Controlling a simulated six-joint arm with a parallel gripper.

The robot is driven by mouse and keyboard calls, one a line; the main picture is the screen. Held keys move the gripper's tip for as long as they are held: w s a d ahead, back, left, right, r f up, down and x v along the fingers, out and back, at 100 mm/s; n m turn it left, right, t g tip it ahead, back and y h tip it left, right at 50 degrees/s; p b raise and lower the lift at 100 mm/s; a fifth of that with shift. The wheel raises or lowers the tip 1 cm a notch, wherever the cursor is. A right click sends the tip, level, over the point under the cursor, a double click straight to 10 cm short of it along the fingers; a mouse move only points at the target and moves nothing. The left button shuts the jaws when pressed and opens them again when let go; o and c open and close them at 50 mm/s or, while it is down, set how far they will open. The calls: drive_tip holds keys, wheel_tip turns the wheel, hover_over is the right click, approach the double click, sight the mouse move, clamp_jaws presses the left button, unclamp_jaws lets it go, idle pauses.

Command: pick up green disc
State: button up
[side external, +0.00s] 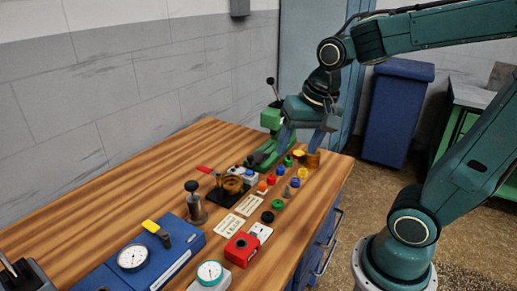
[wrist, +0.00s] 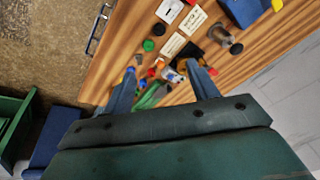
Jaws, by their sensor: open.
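A green disc (side external: 278,204) lies flat on the wooden table, near its right edge, close to a black disc (side external: 267,217). The green disc also shows in the wrist view (wrist: 148,45), with the black disc (wrist: 159,29) just above it. A second small green piece (side external: 288,160) stands farther back, close to my left-hand fingertip. My gripper (side external: 302,147) is open and points down over the far end of the table. In the wrist view its fingers (wrist: 162,70) are spread with nothing held between them. The green disc lies away from both fingers.
Small red, blue, yellow and orange pieces crowd the table under my gripper, with an orange-brown cup (side external: 313,158) by one finger. A green lever press (side external: 270,130) stands behind. Cards, a red box (side external: 241,249) and a blue case (side external: 165,250) lie nearer.

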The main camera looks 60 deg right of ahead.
drive_tip(key=w+d+f+m+g, duration=0.2)
drive_tip(key=w+d+f+m, duration=0.1)
drive_tip(key=w+f+m, duration=0.15)
drive_tip(key=m+g, duration=0.1)
drive_tip(key=m, duration=0.6)
hover_over(278, 203)
wheel_tip(278, 203, down, 6)
drive_tip(key=shift+d, duration=0.15)
drive_tip(key=shift+f, duration=0.2)
drive_tip(key=shift+f, duration=4.2)
drive_tip(key=shift+f, duration=0.1)
drive_tip(key=shift+f, duration=2.45)
drive_tip(key=c, duration=1.1)
